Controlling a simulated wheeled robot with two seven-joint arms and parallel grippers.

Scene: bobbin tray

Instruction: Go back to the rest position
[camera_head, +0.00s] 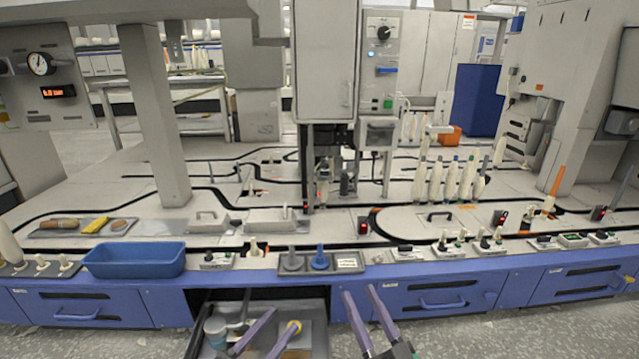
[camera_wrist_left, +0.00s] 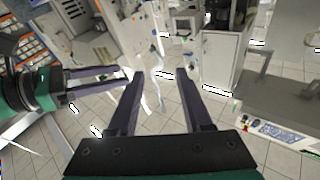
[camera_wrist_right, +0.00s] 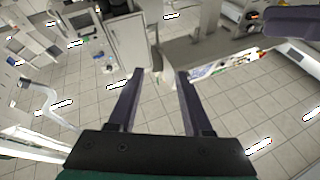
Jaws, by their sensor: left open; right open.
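My left gripper (camera_head: 284,318) is low in the head view, in front of the open drawer, its two purple fingers apart with nothing between them. It is also open and empty in the left wrist view (camera_wrist_left: 158,72). My right gripper (camera_head: 358,290) is right of it in the head view, in front of the blue cabinet front. Its fingers are apart and empty, as the right wrist view (camera_wrist_right: 160,72) also shows. Both wrist views look past the fingers to tiled floor and distant equipment. Neither gripper holds anything.
An open drawer (camera_head: 205,340) with a cup (camera_head: 215,330) lies behind my left gripper. On the counter are a blue bin (camera_head: 133,262), a tray (camera_head: 350,262) with a grey and a blue piece, and several upright bobbins (camera_head: 450,180). The drawer (camera_head: 437,304) at right is closed.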

